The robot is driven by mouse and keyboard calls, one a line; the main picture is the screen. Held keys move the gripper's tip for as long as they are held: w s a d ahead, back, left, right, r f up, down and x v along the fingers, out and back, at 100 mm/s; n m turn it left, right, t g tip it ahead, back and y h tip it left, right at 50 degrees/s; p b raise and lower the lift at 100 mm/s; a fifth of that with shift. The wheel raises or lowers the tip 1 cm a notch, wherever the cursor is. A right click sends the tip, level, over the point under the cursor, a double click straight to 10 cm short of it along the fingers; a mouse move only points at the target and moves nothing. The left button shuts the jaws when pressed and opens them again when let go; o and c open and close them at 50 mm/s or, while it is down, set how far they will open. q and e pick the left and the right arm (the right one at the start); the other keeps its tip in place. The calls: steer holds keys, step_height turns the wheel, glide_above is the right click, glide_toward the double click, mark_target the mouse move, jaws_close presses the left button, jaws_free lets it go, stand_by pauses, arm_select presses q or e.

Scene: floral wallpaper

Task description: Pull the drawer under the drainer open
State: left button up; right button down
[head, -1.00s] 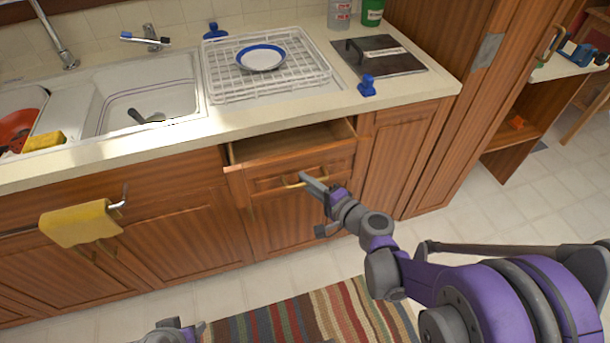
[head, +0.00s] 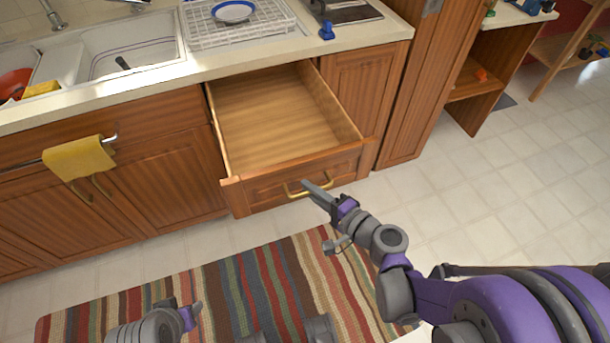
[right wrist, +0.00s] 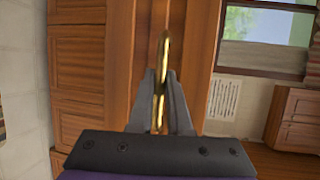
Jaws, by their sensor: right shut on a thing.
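The wooden drawer (head: 285,115) under the drainer (head: 236,24) stands well open in the head view, and its inside looks empty. Its front (head: 330,172) carries a brass handle (head: 290,190). My right gripper (head: 308,186) is shut on this handle. In the right wrist view the golden handle (right wrist: 163,55) runs upright between the two fingers of my right gripper (right wrist: 160,95). My left gripper (head: 192,312) is low in the head view, over the rug, away from the drawer; whether its jaws are open cannot be made out.
A striped rug (head: 240,285) covers the floor in front of the cabinets. A yellow towel (head: 78,158) hangs on a rail at left. A plate (head: 233,11) lies on the drainer. Pale tiled floor (head: 490,190) is clear at the right.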

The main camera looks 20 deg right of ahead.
arm_select(q)
steer(key=shift+s, duration=0.15)
arm_select(e)
steer(key=s, duration=0.4)
steer(key=shift+s+d, duration=0.1)
steer(key=shift+s, duration=0.1)
steer(key=c, duration=0.9)
jaws_free()
steer(key=shift+o, duration=0.2)
arm_select(q)
steer(key=shift+s, duration=0.15)
arm_select(e)
steer(key=shift+s, duration=0.1)
